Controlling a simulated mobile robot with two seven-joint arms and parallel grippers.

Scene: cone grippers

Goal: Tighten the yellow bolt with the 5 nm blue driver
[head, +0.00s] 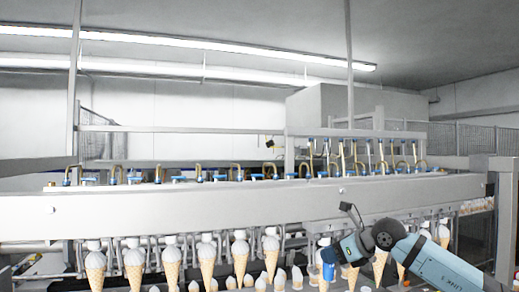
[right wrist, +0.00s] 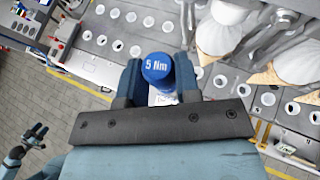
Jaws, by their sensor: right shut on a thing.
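The blue driver (right wrist: 157,68), marked "5 Nm" on its cap, is held between the two fingers of my right gripper (right wrist: 158,82) in the right wrist view. In the head view my right gripper (head: 338,256) is low, right of the middle, in front of the row of cones. The blue driver (head: 328,271) shows there as a small blue piece at its end. The driver's tip is hidden. I cannot make out the yellow bolt in either view. What looks like my left gripper (right wrist: 30,143) is small at the lower left of the wrist view; its opening is unclear.
A long grey machine beam (head: 200,209) with blue-handled fittings and brass pipes crosses the head view. Ice-cream cones (head: 207,258) hang in a row below it. In the wrist view a perforated metal plate (right wrist: 100,45) lies beneath, with tools on a bench at the left.

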